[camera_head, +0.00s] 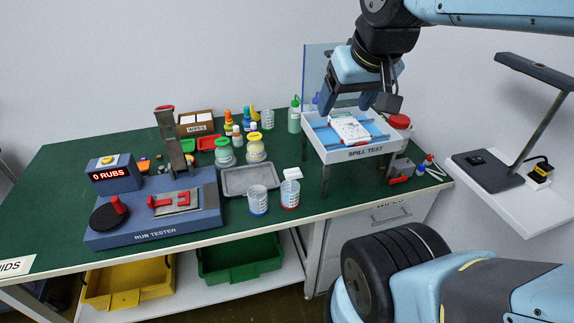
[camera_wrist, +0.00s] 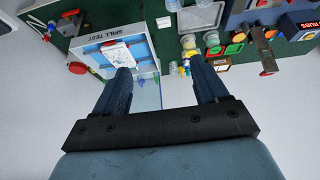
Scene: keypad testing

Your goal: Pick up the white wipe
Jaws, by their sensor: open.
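White wipes (camera_head: 195,117) show in the open top of a brown box labelled WIPES (camera_head: 199,128), at the back of the green bench, left of the bottles. I cannot tell single wipes apart there. My gripper (camera_head: 354,100) is open and empty, its fingers apart, above the spill test stand and well to the right of the wipes box. In the wrist view my gripper (camera_wrist: 160,66) also shows open, with nothing between the fingers. A brown box (camera_wrist: 216,66) shows beyond the right finger, partly hidden and small.
The spill test stand (camera_head: 372,153), with a clear back panel, holds a white panel with red marks (camera_head: 350,129). Several bottles and jars (camera_head: 256,149) crowd the bench between it and the box. The rub tester (camera_head: 154,236) stands at front left; a grey tray (camera_head: 247,180) lies mid-bench.

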